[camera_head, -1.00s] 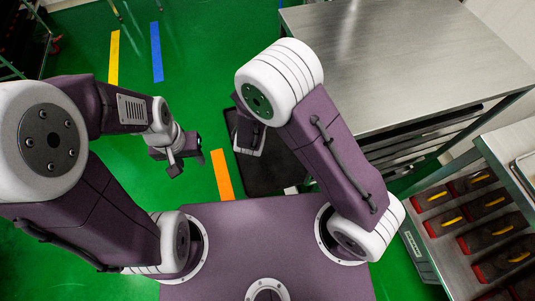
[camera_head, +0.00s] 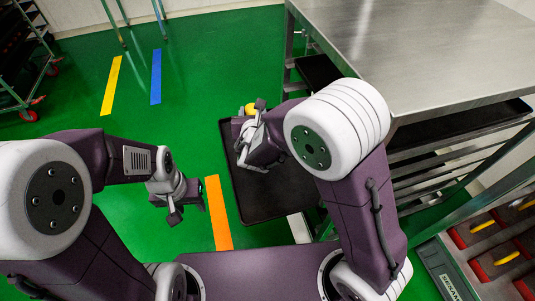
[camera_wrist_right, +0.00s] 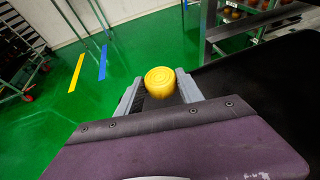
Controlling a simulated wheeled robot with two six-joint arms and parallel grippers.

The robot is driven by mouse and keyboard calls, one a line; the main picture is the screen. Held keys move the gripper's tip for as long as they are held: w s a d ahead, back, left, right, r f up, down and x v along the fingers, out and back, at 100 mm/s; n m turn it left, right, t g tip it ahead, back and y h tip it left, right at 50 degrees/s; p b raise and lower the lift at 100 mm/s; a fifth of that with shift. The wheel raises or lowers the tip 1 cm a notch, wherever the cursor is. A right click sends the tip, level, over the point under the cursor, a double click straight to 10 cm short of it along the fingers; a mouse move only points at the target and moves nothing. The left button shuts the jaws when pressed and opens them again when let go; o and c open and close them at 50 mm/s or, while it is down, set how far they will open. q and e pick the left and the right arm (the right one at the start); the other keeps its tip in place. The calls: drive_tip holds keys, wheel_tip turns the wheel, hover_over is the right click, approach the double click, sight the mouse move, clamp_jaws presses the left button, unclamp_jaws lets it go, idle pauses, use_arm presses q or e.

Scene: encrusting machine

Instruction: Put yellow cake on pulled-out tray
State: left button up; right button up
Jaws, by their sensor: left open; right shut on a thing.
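A round yellow cake (camera_head: 250,109) is held between the fingers of my right gripper (camera_head: 251,120). In the right wrist view the cake (camera_wrist_right: 160,80) sits upright between the two grey fingertips. The black pulled-out tray (camera_head: 270,200) extends from the steel rack in the head view, below my right gripper. The cake is near the tray's far left corner. I cannot tell its height above the tray. The tray also shows at the right of the right wrist view (camera_wrist_right: 275,85). My left gripper (camera_head: 184,205) is open and empty over the floor, left of the tray.
A steel-topped table (camera_head: 410,50) with tray slots stands at the right. A shelf with several dark red-edged pieces holding yellow items (camera_head: 500,250) is at lower right. Green floor (camera_head: 200,90) with yellow, blue and orange stripes is clear at left. A wheeled rack (camera_head: 25,70) stands far left.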

wheel_tip(320, 180, down, 10)
drive_tip(key=b, duration=0.5)
drive_tip(key=shift+r, duration=0.25)
drive_tip(key=shift+f, duration=0.15)
drive_tip(key=o, duration=1.4)
drive_tip(key=shift+b, duration=0.3)
